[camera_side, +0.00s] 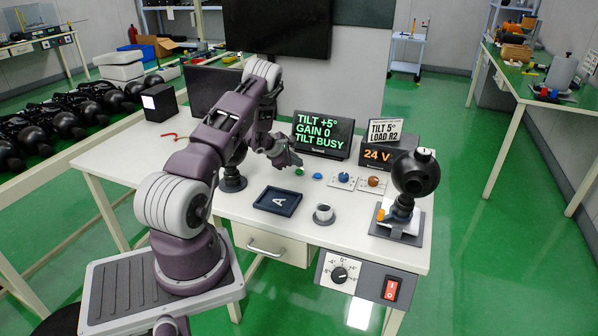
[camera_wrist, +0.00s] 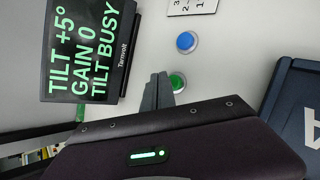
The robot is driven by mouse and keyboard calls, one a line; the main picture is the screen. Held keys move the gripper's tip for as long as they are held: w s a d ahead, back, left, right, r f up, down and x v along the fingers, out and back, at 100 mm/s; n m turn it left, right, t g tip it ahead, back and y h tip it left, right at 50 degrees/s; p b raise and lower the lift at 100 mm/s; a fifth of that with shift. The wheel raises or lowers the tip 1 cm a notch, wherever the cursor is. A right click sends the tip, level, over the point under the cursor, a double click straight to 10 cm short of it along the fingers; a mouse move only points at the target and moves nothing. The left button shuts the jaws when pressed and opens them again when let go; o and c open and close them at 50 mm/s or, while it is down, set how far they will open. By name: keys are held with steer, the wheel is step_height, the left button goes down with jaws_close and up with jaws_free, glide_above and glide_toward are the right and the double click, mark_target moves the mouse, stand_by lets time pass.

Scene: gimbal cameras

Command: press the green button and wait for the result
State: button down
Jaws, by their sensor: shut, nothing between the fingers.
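The green button (camera_side: 299,171) sits on the white table, left of a blue button (camera_side: 318,176). In the wrist view the green button (camera_wrist: 177,82) is partly hidden behind my gripper (camera_wrist: 160,88), whose fingers are closed and empty. In the side view my gripper (camera_side: 291,163) is right at the green button; I cannot tell whether it touches. The display (camera_side: 322,135) reads "TILT +5°, GAIN 0, TILT BUSY". The black camera ball on its stand (camera_side: 415,173) is at the table's right. A card (camera_side: 384,132) reads "TILT 5° LOAD R2".
A box showing "24 V" (camera_side: 388,158), a blue knob (camera_side: 343,176) and an orange knob (camera_side: 373,181) are right of the buttons. A dark tray marked A (camera_side: 277,200) and a small round cup (camera_side: 324,213) lie in front. A dial and red switch (camera_side: 391,289) are on the front edge.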

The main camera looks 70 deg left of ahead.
mark_target(297, 172)
steer(key=shift+r, duration=2.5)
